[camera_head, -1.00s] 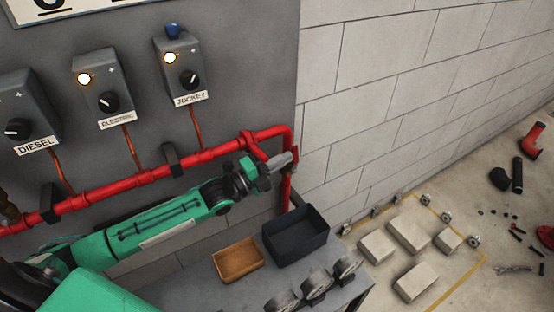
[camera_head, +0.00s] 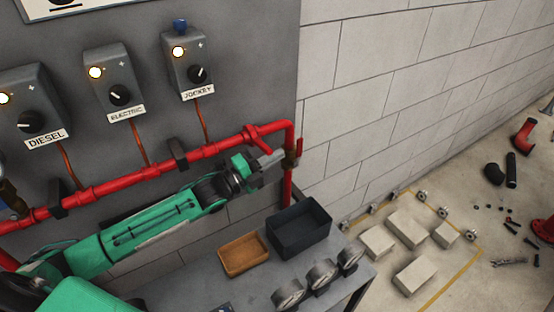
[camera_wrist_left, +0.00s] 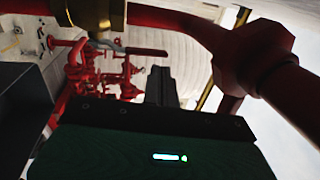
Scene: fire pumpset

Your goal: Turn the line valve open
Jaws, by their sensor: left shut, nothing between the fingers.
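The line valve is a brass body (camera_head: 290,161) on the red vertical pipe, with a red lever (camera_head: 299,149) that stands roughly upright in the head view. In the left wrist view the brass body (camera_wrist_left: 88,14) is at the top edge, and the red lever (camera_wrist_left: 146,51) reaches right from it. My left gripper (camera_head: 273,158) is shut and empty, just left of the valve in the head view. Its dark fingers (camera_wrist_left: 160,84) show below the lever in the wrist view; I cannot tell whether they touch it. My right gripper is not in view.
A red pipe (camera_head: 150,171) runs along the grey panel, under the control boxes. Below the valve, a dark bin (camera_head: 301,240) and an orange tray (camera_head: 243,263) stand on a bench, near several gauges (camera_head: 321,273). Pale blocks (camera_head: 408,228) lie on the floor at right.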

